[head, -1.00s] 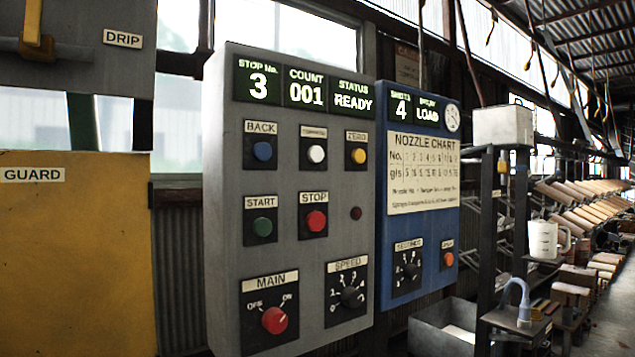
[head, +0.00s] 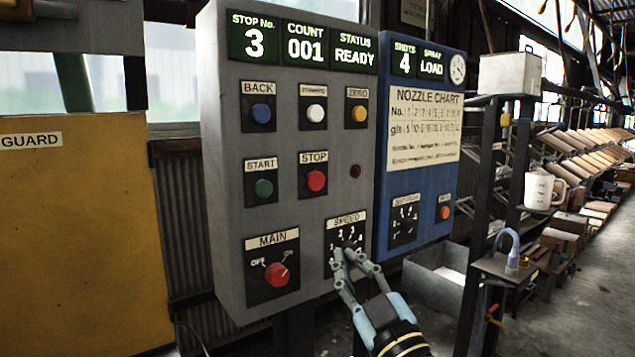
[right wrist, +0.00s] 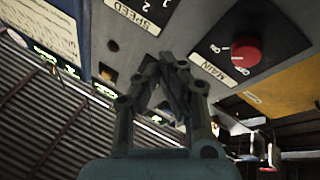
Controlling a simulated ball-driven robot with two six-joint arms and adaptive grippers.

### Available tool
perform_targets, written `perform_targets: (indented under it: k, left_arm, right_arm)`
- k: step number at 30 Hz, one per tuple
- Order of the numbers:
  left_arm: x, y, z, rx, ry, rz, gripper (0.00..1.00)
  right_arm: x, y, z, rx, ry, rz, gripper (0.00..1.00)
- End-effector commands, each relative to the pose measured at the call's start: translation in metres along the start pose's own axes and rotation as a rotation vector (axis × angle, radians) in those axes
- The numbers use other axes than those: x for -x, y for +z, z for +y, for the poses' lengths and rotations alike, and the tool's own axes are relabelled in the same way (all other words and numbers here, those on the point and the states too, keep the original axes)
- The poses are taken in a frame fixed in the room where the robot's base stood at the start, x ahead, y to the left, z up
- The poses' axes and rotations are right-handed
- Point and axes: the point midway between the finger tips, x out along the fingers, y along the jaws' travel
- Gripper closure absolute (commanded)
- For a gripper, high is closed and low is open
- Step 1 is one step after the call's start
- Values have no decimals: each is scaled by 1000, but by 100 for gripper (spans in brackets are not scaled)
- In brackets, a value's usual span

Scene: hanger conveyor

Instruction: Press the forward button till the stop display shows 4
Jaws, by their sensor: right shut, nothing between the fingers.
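The stop display (head: 254,38) at the top left of the grey panel (head: 225,200) shows 3. The white button (head: 316,113) sits in the upper row, between the blue BACK button (head: 261,113) and the yellow ZERO button (head: 359,113); its small label is blurred but looks like FORWARD. My right gripper (head: 346,254) is shut and empty in front of the SPEED dial, below the white button, and partly hides the dial. In the right wrist view its closed fingers (right wrist: 165,64) point at the panel, seen turned over. My left gripper is out of view.
The green START (head: 263,187) and red STOP (head: 316,181) buttons lie under the upper row. The red MAIN switch (head: 277,274) is left of my right gripper. A blue panel (head: 425,210) adjoins on the right. COUNT reads 001 and STATUS reads READY.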

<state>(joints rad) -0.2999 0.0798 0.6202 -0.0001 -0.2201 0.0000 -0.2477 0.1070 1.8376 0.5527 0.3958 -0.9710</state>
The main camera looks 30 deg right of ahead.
Motion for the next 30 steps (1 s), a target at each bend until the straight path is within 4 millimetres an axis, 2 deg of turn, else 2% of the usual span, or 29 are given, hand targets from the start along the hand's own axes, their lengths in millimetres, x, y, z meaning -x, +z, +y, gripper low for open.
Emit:
perform_targets:
  k: [1,3,9,12,15,19,30]
  left_arm:
    - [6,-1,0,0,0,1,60]
    - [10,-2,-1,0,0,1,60]
    - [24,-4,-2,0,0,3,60]
    - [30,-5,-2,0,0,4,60]
    - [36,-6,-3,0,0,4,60]
    - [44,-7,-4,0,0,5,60]
    - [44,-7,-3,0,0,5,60]
  right_arm:
    - [-8,-24,13,-5,29,39,100]
    - [-16,-54,30,-17,71,92,100]
    - [-30,-132,76,-62,171,226,100]
    - [-33,-162,93,-88,200,276,100]
    - [-35,-184,104,-101,215,309,100]
    - [-40,-197,111,-102,221,325,100]
    - [-40,-196,110,-102,221,324,100]
